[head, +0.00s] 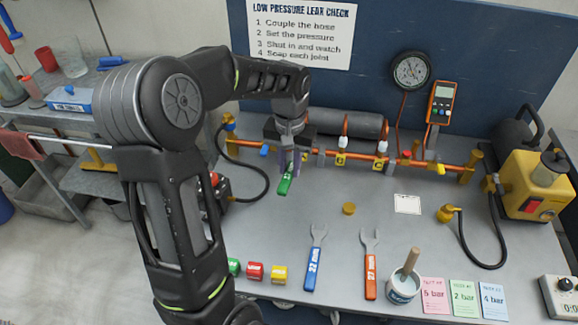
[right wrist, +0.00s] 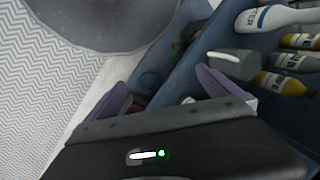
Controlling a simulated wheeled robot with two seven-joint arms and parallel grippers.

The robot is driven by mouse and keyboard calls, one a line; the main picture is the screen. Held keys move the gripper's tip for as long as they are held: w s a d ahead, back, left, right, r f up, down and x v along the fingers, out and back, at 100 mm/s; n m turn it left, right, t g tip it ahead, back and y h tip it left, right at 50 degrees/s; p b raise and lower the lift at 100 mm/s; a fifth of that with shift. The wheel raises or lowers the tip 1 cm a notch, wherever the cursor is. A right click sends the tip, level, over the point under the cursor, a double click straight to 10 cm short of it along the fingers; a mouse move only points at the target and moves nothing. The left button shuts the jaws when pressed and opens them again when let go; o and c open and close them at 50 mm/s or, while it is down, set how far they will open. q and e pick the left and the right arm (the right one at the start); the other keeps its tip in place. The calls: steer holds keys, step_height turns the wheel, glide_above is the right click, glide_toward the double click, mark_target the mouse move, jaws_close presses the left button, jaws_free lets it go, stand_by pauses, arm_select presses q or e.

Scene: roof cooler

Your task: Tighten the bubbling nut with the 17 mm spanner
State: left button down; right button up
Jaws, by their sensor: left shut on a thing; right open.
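My left gripper (head: 288,163) is shut on a green-handled spanner (head: 285,184) in the head view. The green handle points down below the fingers, and the jaw end is hidden by the gripper. Its size label cannot be read. The gripper is in front of the copper pipe (head: 328,157), near its left part. The pipe carries several joints with yellow tags; I cannot tell which nut is bubbling. A blue 22 mm spanner (head: 315,258) and an orange spanner (head: 371,262) lie on the bench. My right gripper (right wrist: 160,90) is open and empty in the right wrist view.
A soap pot with a brush (head: 404,285), pressure cards (head: 464,298) and coloured blocks (head: 255,271) line the bench front. A yellow pump (head: 535,185) stands right. A gauge (head: 411,71) is above the pipe. Bottles (right wrist: 275,82) lie near my right gripper.

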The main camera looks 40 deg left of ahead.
arm_select(q)
steer(key=shift+w+a, duration=0.15)
steer(key=shift+w, duration=0.25)
stand_by(1.0)
steer(key=shift+w+a+p, duration=0.2)
steer(key=shift+w+p, duration=0.15)
steer(key=shift+w, duration=0.05)
steer(key=shift+w+a+p, duration=0.2)
steer(key=shift+w+p, duration=0.05)
steer(key=shift+w, duration=0.25)
steer(key=shift+w+a+p, duration=0.2)
steer(key=shift+w, duration=0.3)
stand_by(1.5)
stand_by(0.6)
steer(key=shift+s+a+m, duration=0.2)
steer(key=shift+a+m, duration=0.25)
steer(key=shift+m, duration=0.15)
steer(key=shift+s+a+m, duration=0.1)
steer(key=shift+a+m, duration=0.45)
steer(key=shift+m, duration=0.05)
steer(key=shift+p, duration=0.3)
